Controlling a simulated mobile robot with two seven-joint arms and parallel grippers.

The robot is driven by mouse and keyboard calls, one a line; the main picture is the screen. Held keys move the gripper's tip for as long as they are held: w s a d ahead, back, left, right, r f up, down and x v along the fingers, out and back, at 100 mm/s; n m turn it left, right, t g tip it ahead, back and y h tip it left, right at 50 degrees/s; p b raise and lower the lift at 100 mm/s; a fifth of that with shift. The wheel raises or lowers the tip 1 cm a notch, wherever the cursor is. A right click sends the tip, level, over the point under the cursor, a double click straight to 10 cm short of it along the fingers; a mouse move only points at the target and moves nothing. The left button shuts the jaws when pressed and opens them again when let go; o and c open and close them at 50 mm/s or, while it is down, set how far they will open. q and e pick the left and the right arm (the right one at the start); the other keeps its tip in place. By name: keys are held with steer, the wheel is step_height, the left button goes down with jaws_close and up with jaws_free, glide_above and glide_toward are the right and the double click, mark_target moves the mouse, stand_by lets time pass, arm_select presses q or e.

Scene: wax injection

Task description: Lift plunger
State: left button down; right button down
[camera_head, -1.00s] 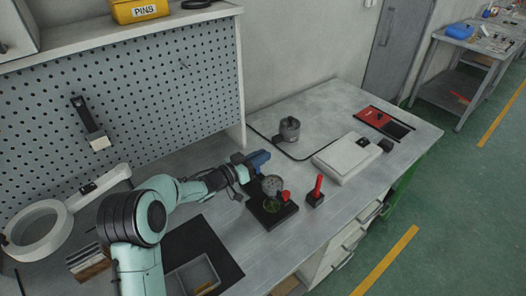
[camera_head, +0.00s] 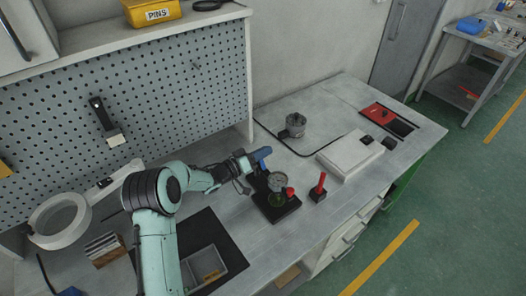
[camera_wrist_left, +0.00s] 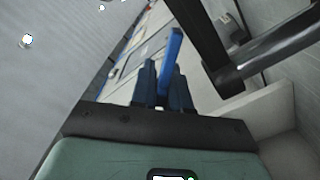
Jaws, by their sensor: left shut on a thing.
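The wax injector (camera_head: 282,207) stands on the bench in the head view, with a dark base, a round gauge-like part (camera_head: 278,181) and a red knob (camera_head: 290,191). A blue plunger handle (camera_head: 263,154) shows at its upper back left. My left gripper (camera_head: 249,162) reaches it from the left and is shut on it. In the left wrist view the blue handle (camera_wrist_left: 171,55) stands between the two dark blue fingers. The gripper hides part of the handle and the injector's back. My right gripper is in neither view.
A red-handled tool (camera_head: 319,188) stands close right of the injector. A metal pot (camera_head: 295,126) and a pale box (camera_head: 350,153) are behind and to the right. A perforated panel (camera_head: 170,85) rises behind my left arm.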

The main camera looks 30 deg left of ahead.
arm_select(q)
steer(key=c, duration=1.5)
jaws_free()
steer(key=shift+s+a, duration=0.1)
